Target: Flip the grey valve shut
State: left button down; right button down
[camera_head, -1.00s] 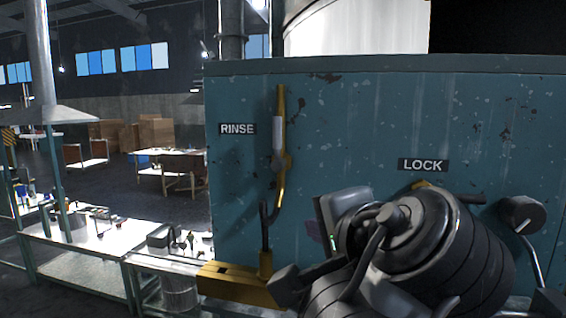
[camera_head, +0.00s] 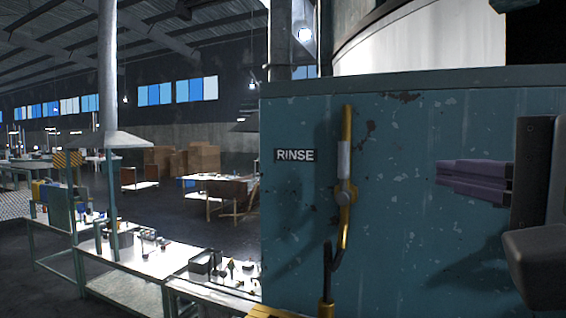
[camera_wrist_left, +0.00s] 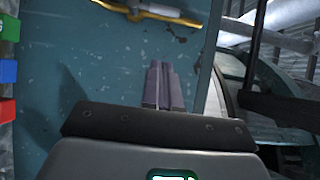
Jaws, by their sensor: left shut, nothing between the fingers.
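The grey valve (camera_head: 344,160) has a light grey handle and a round grey pivot. It sits on a thin yellow pipe (camera_head: 346,122) on the teal panel, right of the RINSE label (camera_head: 295,155). The handle lies upright, in line with the pipe. My left gripper (camera_head: 440,174), with purple fingers pressed together, is to the right of the valve, apart from it and empty. In the left wrist view the shut fingers (camera_wrist_left: 159,68) point up toward the yellow pipe (camera_wrist_left: 176,17) at the top edge. My right gripper is not in view.
The teal panel (camera_head: 400,240) is scuffed and bare between valve and gripper. A dark hose end (camera_head: 328,262) stands below the valve. A white workbench (camera_head: 135,260) with small items is at the left. Red, blue and green blocks show at the wrist view's left edge.

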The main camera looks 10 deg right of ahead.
pick_arm(q)
jog(key=shift+w, duration=0.1)
jog(key=p, duration=0.2)
send_near(344, 170)
jog(key=w+d+r, duration=0.2)
jog(key=w+d, duration=0.2)
jog(key=shift+w+a+f+p, duration=0.2)
jog(key=shift+w+a+p, duration=0.15)
jog(key=shift+w+a, duration=0.4)
jog(key=shift+w+a+f+p, duration=0.15)
jog(key=shift+w+a+p, duration=0.2)
jog(key=shift+w+a, duration=0.4)
